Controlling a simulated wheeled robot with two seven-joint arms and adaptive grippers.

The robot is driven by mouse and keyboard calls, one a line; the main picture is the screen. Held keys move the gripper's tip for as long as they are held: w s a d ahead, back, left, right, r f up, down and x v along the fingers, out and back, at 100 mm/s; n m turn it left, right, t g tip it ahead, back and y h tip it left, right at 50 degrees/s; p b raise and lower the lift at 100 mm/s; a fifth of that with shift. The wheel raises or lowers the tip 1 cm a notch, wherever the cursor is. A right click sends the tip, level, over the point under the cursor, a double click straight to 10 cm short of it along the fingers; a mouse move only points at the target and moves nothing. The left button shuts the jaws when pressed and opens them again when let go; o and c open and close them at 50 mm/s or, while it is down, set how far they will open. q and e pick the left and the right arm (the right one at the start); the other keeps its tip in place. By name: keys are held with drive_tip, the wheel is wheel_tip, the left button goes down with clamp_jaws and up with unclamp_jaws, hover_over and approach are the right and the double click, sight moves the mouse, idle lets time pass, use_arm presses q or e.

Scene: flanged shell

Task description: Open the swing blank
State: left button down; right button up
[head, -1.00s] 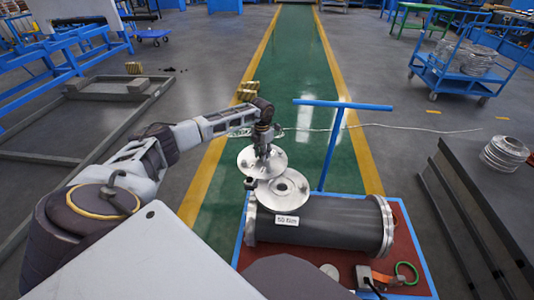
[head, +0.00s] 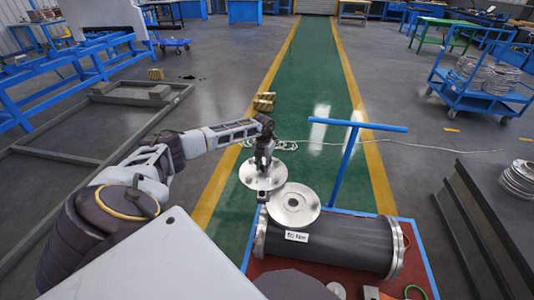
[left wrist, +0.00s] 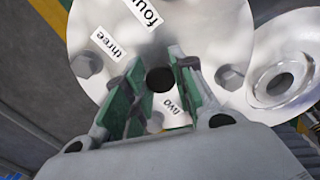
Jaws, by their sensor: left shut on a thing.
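The swing blank (head: 249,176) is a pale round metal plate, in the head view above and left of the shell's flange. My left gripper (head: 262,170) reaches down onto it and is shut on it. In the left wrist view the two green-lined fingers (left wrist: 160,78) stand at the blank's face (left wrist: 92,28), which carries bolts and the labels "two", "three" and "four". What exactly they pinch is unclear. The flange (head: 306,214) with its central hole is largely uncovered. It also shows at the right in the left wrist view (left wrist: 268,48). My right gripper is not in view.
The dark cylindrical shell (head: 345,243) with a "50 Nm" label lies on a red-decked cart (head: 262,266) with a blue T-shaped handle (head: 343,175). Grey steel plates (head: 480,220) stand at the right. Green floor beyond is mostly open.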

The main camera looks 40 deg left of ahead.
sight(259, 172)
use_arm(q)
drive_tip(key=shift+s+a+r+n+p, duration=0.1)
drive_tip(key=shift+s+a+n+p, duration=0.45)
drive_tip(key=shift+a+n, duration=0.15)
drive_tip(key=shift+s+a, duration=0.1)
drive_tip(key=shift+s, duration=0.05)
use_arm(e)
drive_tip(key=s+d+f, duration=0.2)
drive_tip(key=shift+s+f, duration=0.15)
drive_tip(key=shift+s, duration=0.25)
use_arm(q)
drive_tip(key=c, duration=1.2)
unclamp_jaws()
drive_tip(key=shift+o, duration=0.2)
wheel_tip(259, 172, up, 12)
